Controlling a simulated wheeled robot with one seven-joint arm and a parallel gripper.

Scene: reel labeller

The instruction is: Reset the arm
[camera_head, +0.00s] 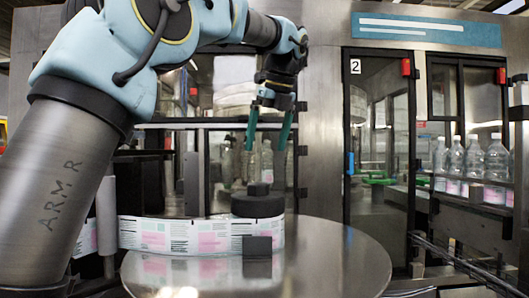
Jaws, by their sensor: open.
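My arm reaches in from the left and bends over at the top. My gripper (267,146) hangs pointing down, with its two teal fingers apart and nothing between them. It appears above a black hub with a small knob (258,203), with a visible gap between. The hub stands on a round metal plate (335,255). A white label strip with pink patches (200,236) runs from the left and curves around below the hub.
A small dark block (257,247) is in front of the strip. Clear bottles (475,165) stand on a conveyor at the right. A glass door marked 2 (381,150) and a steel post (321,125) are behind. The plate's right side is bare.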

